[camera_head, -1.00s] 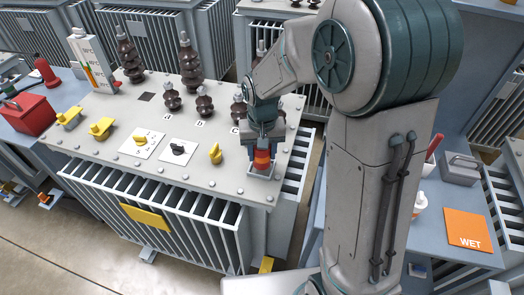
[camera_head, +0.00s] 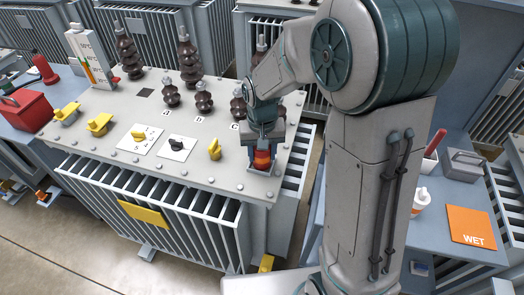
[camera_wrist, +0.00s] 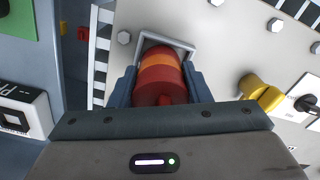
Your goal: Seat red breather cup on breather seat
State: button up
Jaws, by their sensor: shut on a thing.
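The red breather cup (camera_head: 262,159) has an orange band and is upright in my gripper (camera_head: 262,150) at the front right corner of the transformer's top. In the wrist view the cup (camera_wrist: 160,80) lies between the two fingers of my gripper (camera_wrist: 160,88), which are shut on it. The breather seat is a grey square frame (camera_wrist: 168,38) around the cup's far end; it also shows under the cup in the head view (camera_head: 263,172). The cup's lower end is within or just over the frame; its contact with the bottom is hidden.
A yellow handle (camera_head: 215,150) stands left of the seat, and dark bushings (camera_head: 204,101) stand behind. Bolts line the edge of the transformer top (camera_head: 200,172). A side bench at the right holds an orange WET card (camera_head: 470,228) and a grey box (camera_head: 462,165).

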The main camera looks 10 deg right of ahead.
jog(key=shift+f, duration=0.2)
jog(key=o, duration=1.1)
jog(key=shift+o, duration=0.2)
notch_tip(320, 180, up, 14)
jog(key=shift+f, duration=0.1)
jog(key=s+d+f+t, duration=0.1)
jog(key=s+d, duration=0.3)
jog(key=s, duration=0.4)
jog(key=s+d+f+t, duration=0.1)
jog(key=s+d+t, duration=0.1)
jog(key=s+d, duration=0.3)
jog(key=s, duration=0.3)
jog(key=shift+d+f, duration=0.15)
